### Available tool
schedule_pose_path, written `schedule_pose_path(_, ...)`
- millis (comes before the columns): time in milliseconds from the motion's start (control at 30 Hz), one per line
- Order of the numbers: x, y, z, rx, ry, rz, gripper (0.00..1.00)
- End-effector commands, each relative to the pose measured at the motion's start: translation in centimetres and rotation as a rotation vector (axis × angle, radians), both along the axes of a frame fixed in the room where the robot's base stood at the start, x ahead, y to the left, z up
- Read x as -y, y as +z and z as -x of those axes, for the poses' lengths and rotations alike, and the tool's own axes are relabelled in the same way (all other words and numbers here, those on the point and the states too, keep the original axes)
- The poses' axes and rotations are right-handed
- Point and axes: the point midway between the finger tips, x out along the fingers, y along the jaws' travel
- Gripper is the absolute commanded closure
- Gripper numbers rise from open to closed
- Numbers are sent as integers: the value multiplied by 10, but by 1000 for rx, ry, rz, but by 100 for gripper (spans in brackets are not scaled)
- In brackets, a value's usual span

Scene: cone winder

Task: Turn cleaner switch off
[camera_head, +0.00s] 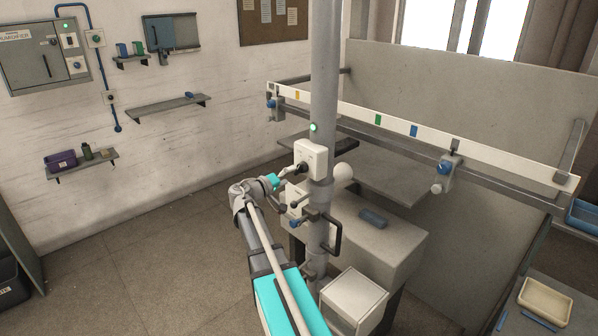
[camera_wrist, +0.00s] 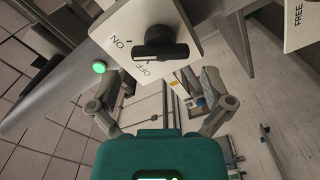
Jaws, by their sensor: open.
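The cleaner switch is a black rotary knob (camera_head: 301,168) on a white box (camera_head: 312,154) fixed to a grey post (camera_head: 324,80). In the wrist view the knob (camera_wrist: 161,49) shows on the white plate (camera_wrist: 125,22), with printed ON and OFF marks. Its handle lies across the picture, one end near the ON mark; I cannot tell exactly which mark it points at. A green lamp (camera_head: 313,127) is lit by the box and also shows in the wrist view (camera_wrist: 99,67). My gripper (camera_wrist: 160,85) is open and empty, facing the knob, with its fingers apart on either side below it.
A second white box (camera_head: 296,198) and a black handle (camera_head: 334,236) sit lower on the post. A long white rail (camera_head: 400,126) runs behind it.

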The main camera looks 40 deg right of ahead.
Motion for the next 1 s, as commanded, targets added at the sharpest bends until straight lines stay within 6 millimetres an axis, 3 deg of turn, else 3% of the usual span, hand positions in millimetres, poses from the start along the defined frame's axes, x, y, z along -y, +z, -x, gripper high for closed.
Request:
schedule_pose_path(100,19,0,-2,0,-1,0,0)
schedule_pose_path(333,41,0,-4,0,0,0,0)
schedule_pose_path(800,48,0,-4,0,1,0,0)
schedule_pose_path(1000,48,0,-4,0,1,0,37)
